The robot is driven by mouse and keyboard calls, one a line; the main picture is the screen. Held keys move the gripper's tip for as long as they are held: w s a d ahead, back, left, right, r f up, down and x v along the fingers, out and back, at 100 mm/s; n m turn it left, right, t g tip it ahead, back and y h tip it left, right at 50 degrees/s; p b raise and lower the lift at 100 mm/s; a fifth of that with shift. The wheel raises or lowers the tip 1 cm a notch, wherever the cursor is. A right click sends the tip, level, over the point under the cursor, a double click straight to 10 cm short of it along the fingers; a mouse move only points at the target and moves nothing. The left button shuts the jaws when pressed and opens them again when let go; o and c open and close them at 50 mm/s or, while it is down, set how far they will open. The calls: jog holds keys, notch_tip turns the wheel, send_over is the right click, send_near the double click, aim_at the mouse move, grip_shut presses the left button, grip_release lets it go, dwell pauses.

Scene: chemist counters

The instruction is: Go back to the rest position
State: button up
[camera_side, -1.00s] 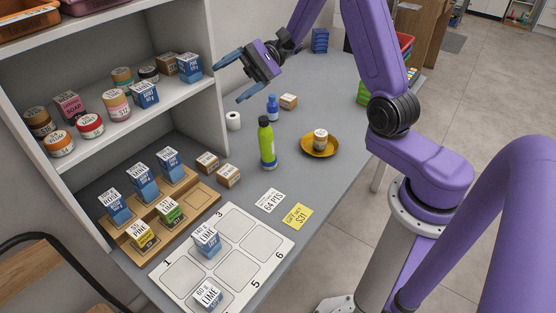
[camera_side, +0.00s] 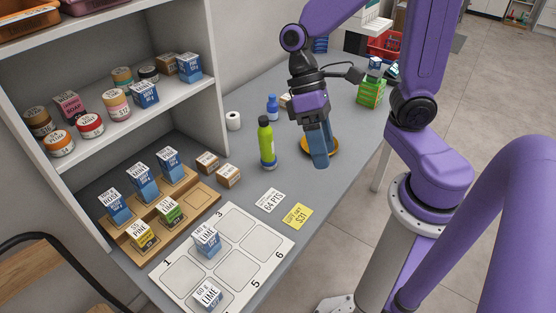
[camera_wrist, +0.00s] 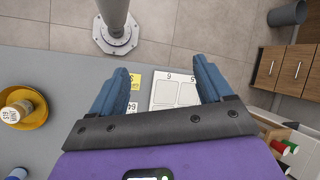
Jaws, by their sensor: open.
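My gripper (camera_side: 319,146) points down above the counter in the side view, in front of the orange dish (camera_side: 335,145), which it partly hides. In the wrist view its two blue fingers (camera_wrist: 160,85) stand wide apart with nothing between them but the counter, cards and part of the numbered board (camera_wrist: 165,100) below. The gripper is open and empty. The orange dish with a small labelled jar (camera_wrist: 16,108) on it shows at the left of the wrist view.
A green bottle (camera_side: 266,143) stands left of my gripper. The numbered board (camera_side: 250,229) carries two boxes. A wooden rack (camera_side: 200,197) with several boxes and a white shelf (camera_side: 180,98) stand at the left. A green box (camera_side: 371,91) and a red basket (camera_side: 382,46) are behind.

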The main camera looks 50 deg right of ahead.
jog(key=shift+s+d+n+t+h, duration=0.35)
jog(key=shift+s+d+n+t, duration=0.2)
jog(key=shift+s+n+t, duration=0.55)
jog(key=shift+s+d+n+t+h, duration=0.3)
jog(key=shift+s+d+n+t, duration=0.4)
jog(key=shift+n, duration=0.8)
jog(key=shift+s+d+n+t+h, duration=0.35)
jog(key=shift+s+n+t, duration=0.3)
jog(key=shift+n+t, duration=0.55)
